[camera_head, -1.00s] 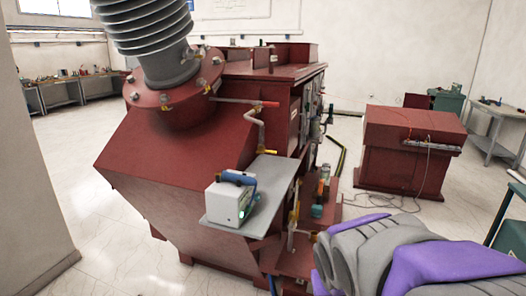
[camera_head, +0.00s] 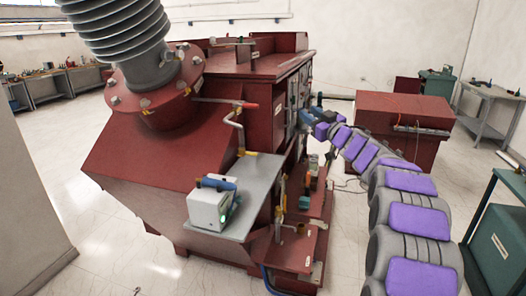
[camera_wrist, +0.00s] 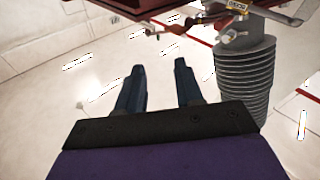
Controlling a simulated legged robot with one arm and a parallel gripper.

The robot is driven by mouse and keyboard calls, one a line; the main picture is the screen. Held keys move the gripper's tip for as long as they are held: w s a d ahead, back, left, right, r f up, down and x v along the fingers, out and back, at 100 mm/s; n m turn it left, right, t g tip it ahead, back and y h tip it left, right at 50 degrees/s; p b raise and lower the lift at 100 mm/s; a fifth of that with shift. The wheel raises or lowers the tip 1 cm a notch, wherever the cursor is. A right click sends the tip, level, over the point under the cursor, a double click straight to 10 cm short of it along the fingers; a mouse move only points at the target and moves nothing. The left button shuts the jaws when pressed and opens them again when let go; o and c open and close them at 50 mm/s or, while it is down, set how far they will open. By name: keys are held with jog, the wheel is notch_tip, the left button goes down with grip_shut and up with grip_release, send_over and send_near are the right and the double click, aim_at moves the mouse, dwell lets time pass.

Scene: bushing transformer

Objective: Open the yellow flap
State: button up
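The dark red transformer (camera_head: 145,150) stands at the middle left in the head view. I cannot make out a yellow flap with certainty. A small yellow piece (camera_head: 241,152) sits at the lower end of a bent pipe on the transformer. In the wrist view a small yellow part (camera_wrist: 237,6) shows at the top, above a grey ribbed column (camera_wrist: 245,75). My gripper (camera_wrist: 159,66) is open, with two dark blue fingers apart and nothing between them. In the head view my gripper (camera_head: 308,113) is beside the transformer's right side, small and partly unclear.
A grey shelf (camera_head: 262,175) on the transformer holds a white device (camera_head: 209,208) with a blue handle. A red cabinet (camera_head: 400,108) stands behind my arm. A green cart (camera_head: 498,235) is at the right edge. Tiled floor is open at the left.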

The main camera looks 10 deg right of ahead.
notch_tip(320, 180, down, 5)
jog(key=s+a+n+g+y+p, duration=0.25)
jog(key=n+g+y, duration=0.2)
jog(key=y, duration=0.25)
jog(key=n+g+y, duration=0.2)
jog(key=n+g, duration=0.2)
jog(key=g, duration=0.2)
send_near(255, 154)
jog(key=shift+f+b+x, duration=0.1)
jog(key=shift+b+x, duration=0.6)
jog(key=shift+x, duration=1.85)
jog(key=shift+f+b+x, duration=0.15)
jog(key=shift+b+x, duration=0.55)
jog(key=shift+x, duration=1.8)
jog(key=shift+d+m, duration=0.25)
jog(key=shift+d, duration=0.75)
jog(key=c, duration=0.5)
jog(key=shift+c, duration=0.8)
jog(key=shift+a, duration=0.4)
grip_shut()
